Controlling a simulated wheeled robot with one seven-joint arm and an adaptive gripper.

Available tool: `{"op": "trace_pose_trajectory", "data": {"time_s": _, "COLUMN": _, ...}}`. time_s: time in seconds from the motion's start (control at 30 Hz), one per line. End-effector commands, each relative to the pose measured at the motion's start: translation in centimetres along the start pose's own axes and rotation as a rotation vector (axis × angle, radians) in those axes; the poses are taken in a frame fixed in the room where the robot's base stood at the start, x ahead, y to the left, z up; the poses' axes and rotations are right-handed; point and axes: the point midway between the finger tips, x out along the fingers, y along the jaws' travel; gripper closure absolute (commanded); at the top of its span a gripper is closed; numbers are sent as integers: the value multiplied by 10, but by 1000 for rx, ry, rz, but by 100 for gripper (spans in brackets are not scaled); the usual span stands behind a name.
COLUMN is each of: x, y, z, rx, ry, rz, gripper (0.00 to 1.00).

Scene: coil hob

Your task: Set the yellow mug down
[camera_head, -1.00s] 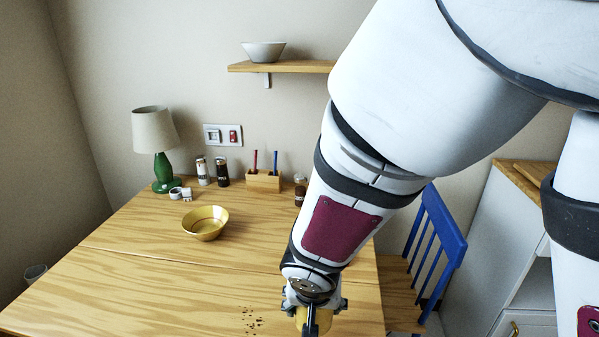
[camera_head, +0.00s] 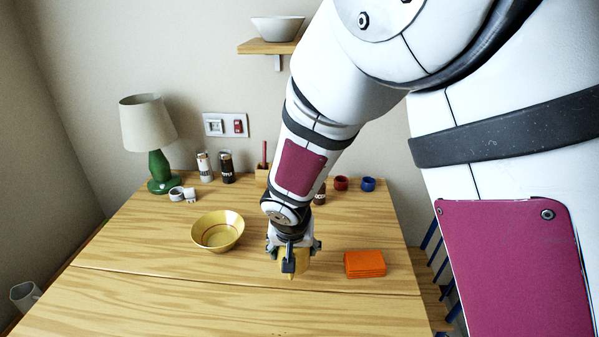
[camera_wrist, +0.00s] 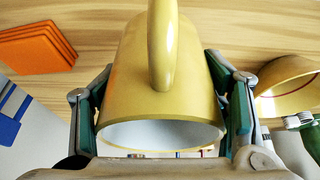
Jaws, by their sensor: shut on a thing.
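The yellow mug (camera_wrist: 135,90) fills the middle of the wrist view, its handle facing the camera and its pale inside showing at the near rim. My gripper (camera_wrist: 165,105) is shut on it, one finger on each side of its wall. In the head view my gripper (camera_head: 290,262) is over the wooden table (camera_head: 210,305), between the yellow bowl and the orange cloth stack. Only a little of the yellow mug (camera_head: 303,262) shows there behind my fingers. I cannot tell whether its base touches the table.
The yellow bowl (camera_head: 218,232) stands left of my gripper, and the folded orange stack (camera_head: 365,264) lies to its right. A green lamp (camera_head: 160,165), shakers (camera_head: 227,168) and red and blue small pots (camera_head: 368,184) stand at the back. The front of the table is clear.

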Motion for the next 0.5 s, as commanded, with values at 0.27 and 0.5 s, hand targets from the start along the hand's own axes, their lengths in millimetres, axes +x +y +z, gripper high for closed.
{"op": "trace_pose_trajectory", "data": {"time_s": 0.27, "x": 29, "y": -15, "z": -54, "rx": 2, "ry": 0, "rz": 1, "gripper": 83}}
{"op": "trace_pose_trajectory", "data": {"time_s": 0.5, "x": 39, "y": -20, "z": -68, "rx": -2, "ry": -1, "rz": 1, "gripper": 84}}
